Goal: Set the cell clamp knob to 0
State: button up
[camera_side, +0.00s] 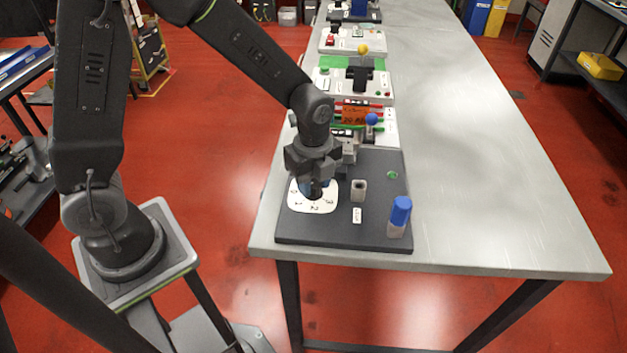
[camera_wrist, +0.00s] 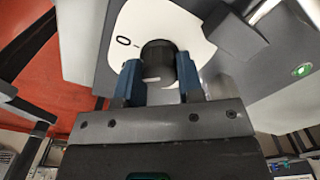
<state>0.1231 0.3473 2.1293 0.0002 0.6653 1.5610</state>
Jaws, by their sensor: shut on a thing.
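The cell clamp knob (camera_wrist: 158,60) is a dark, ribbed cylinder on a white dial plate (camera_wrist: 195,20). In the wrist view a "0" with a short tick mark shows on the plate, to the upper left of the knob. My gripper (camera_wrist: 160,75) is shut on the knob, with one blue finger on each side of it. In the side view my gripper (camera_side: 317,185) points down over the white dial plate (camera_side: 313,204) and hides most of the knob. Several marks show along the plate's front edge. The knob's pointer cannot be made out.
The dial sits on a dark grey board (camera_side: 340,238). Close on its right stand a small grey post (camera_side: 359,190) and a blue-capped cylinder (camera_side: 399,215). A green button (camera_side: 392,175) lies behind them. More panels line the table's left side; its right side (camera_side: 490,180) is bare.

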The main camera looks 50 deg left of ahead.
jog(key=shift+m, duration=0.4)
jog(key=m, duration=0.2)
jog(key=shift+m, duration=0.3)
jog(key=m, duration=0.3)
jog(key=shift+m, duration=0.7)
jog(key=o, duration=0.8)
jog(key=shift+r, duration=0.1)
